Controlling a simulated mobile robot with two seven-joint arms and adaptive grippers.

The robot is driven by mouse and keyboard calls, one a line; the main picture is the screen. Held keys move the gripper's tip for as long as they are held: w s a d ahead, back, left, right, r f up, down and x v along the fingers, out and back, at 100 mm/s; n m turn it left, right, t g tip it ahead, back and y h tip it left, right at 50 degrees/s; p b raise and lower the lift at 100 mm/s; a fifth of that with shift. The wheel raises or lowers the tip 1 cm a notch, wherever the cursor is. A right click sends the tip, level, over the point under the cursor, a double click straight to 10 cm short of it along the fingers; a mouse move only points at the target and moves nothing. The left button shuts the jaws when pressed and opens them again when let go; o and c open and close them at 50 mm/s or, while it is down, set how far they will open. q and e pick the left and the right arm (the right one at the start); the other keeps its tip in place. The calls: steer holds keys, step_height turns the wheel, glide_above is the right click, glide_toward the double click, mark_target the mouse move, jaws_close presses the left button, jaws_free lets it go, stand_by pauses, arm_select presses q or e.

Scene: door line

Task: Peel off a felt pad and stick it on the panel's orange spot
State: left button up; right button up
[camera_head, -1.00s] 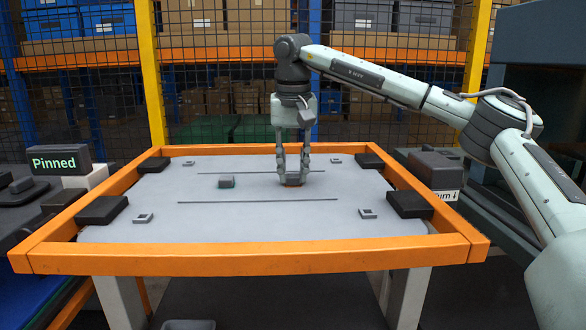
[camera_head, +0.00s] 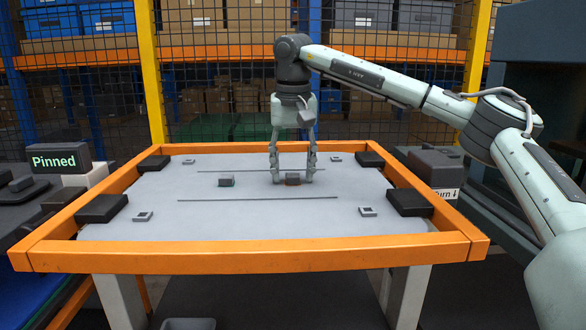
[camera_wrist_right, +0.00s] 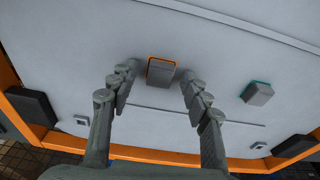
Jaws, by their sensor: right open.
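The grey panel (camera_head: 270,220) lies flat inside an orange frame. A small dark grey felt pad (camera_head: 292,181) rests on the panel's orange spot; in the wrist view the pad (camera_wrist_right: 161,72) shows with an orange rim (camera_wrist_right: 149,64) along its edges. My right gripper (camera_head: 292,173) points straight down with its fingers open, one on each side of this pad, with gaps between. A second grey pad (camera_head: 226,180) sits to the left on a teal spot, whose edge (camera_wrist_right: 247,88) shows in the wrist view. My left gripper is out of view.
Black corner blocks (camera_head: 101,209) and small square brackets (camera_head: 143,216) stand near the panel's corners. Two thin dark lines run across the panel. A "Pinned" sign (camera_head: 55,160) stands at left, a dark box (camera_head: 434,168) at right. The panel's front middle is clear.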

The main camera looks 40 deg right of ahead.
step_height(320, 180, up, 12)
steer(key=s+a, duration=0.1)
steer(key=shift+s, duration=0.3)
steer(key=shift+f, duration=0.1)
stand_by(0.6)
